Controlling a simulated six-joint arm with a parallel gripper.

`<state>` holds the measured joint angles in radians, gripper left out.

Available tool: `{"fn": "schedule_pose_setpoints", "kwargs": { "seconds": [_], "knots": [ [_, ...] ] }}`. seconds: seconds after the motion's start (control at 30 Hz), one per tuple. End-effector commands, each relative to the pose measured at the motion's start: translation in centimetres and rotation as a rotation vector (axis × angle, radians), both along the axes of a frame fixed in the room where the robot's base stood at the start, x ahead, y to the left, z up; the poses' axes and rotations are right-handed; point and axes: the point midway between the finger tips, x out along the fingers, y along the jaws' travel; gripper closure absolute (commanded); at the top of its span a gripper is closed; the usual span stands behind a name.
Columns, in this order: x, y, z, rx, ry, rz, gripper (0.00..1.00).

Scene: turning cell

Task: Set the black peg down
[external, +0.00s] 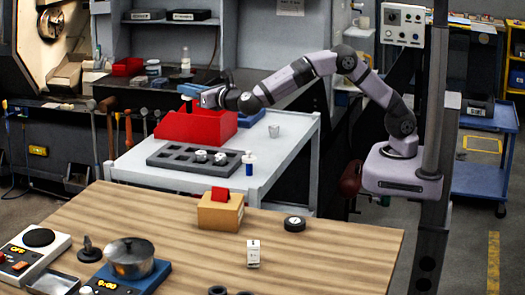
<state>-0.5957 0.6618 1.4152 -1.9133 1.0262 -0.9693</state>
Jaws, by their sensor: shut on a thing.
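My gripper (196,97) is at the end of the arm, which reaches left over the white table. It is above the red bin (190,128), near its back left part. It is shut on a small dark thing, which I take to be the black peg (187,98). The peg is very small here and partly hidden by the fingers. I cannot make out its lower end clearly, but it looks clear of the bin floor.
A grey tray (160,160) with several pockets, holding two pale parts, lies in front of the red bin. A blue-and-white bottle (249,164) and a small grey cup (274,131) stand to the right. A blue bin (250,117) is behind. The wooden table (340,240) is nearer the camera.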

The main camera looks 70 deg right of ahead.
Motion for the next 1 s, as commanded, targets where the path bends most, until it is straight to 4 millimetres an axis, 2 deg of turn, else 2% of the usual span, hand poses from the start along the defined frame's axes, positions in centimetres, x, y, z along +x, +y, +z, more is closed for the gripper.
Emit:
{"fn": "schedule_pose_setpoints", "kwargs": {
  "seconds": [0.03, 0.2, 0.3, 0.4, 0.57, 0.7, 0.83, 1.0],
  "knots": [
    [0.1, -2.6, -0.9, -0.003, 0.001, -0.042, 1.00],
    [-1.1, -10.2, -3.9, -0.003, 0.002, -0.186, 1.00],
    [-2.8, -13.9, -5.9, -0.004, 0.002, -0.270, 1.00],
    [-5.5, -16.2, -7.9, -0.005, 0.002, -0.344, 1.00],
    [-9.2, -19.1, -9.8, -0.003, -0.002, -0.453, 1.00],
    [-11.2, -20.7, -9.3, 0.002, -0.006, -0.533, 1.00],
    [-11.8, -21.2, -8.4, 0.002, -0.004, -0.569, 1.00],
    [-11.9, -21.3, -8.4, -0.001, -0.002, -0.576, 1.00]
  ]
}}
